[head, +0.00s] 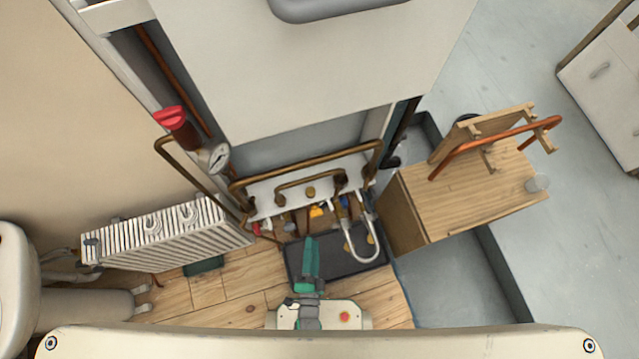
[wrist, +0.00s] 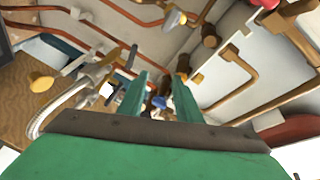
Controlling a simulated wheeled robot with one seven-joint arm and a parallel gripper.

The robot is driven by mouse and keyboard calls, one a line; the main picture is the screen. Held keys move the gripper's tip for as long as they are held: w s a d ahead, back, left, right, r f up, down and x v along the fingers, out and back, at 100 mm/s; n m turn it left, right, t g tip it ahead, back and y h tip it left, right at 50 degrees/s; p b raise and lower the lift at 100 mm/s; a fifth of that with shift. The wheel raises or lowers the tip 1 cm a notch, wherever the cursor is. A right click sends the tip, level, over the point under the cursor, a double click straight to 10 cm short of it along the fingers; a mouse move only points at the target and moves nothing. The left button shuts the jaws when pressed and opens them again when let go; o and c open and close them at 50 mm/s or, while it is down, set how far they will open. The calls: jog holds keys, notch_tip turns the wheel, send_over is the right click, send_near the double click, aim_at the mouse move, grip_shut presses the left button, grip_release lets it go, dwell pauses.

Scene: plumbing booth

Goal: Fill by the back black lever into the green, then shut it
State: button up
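A round pressure gauge (head: 214,157) with a white face sits on a pipe below a red cap at the left. Its needle and any green zone are too small to read. A black lever-like part (head: 392,161) shows on a dark pipe at the right of the copper pipes; I cannot tell if it is the back lever. My green gripper (head: 311,240) points toward the valve row under the boiler. In the wrist view its two fingers (wrist: 157,85) are apart with nothing held between them. A dark, thin part (wrist: 132,57) shows beyond the left finger; its identity is unclear.
Copper pipes (head: 305,172) cross in front of the valves. A looped braided hose (head: 366,245) hangs at their right above a dark mat (head: 335,264). A radiator (head: 165,238) stands left. A wooden box (head: 470,190) with a copper pipe stands right. A blue handle (wrist: 158,102) shows between the fingers.

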jog(key=w+d+f+m+h, duration=0.1)
jog(key=w+f+m, duration=0.4)
jog(key=f, duration=0.3)
jog(key=shift+t, duration=0.4)
jog(key=w, duration=0.6)
jog(key=w+d, duration=0.1)
jog(key=w, duration=0.3)
jog(key=shift+r, duration=0.1)
jog(key=shift+w+d+m+h, duration=0.2)
jog(key=shift+w+m+h, duration=0.1)
jog(key=shift+w, duration=0.05)
grip_shut()
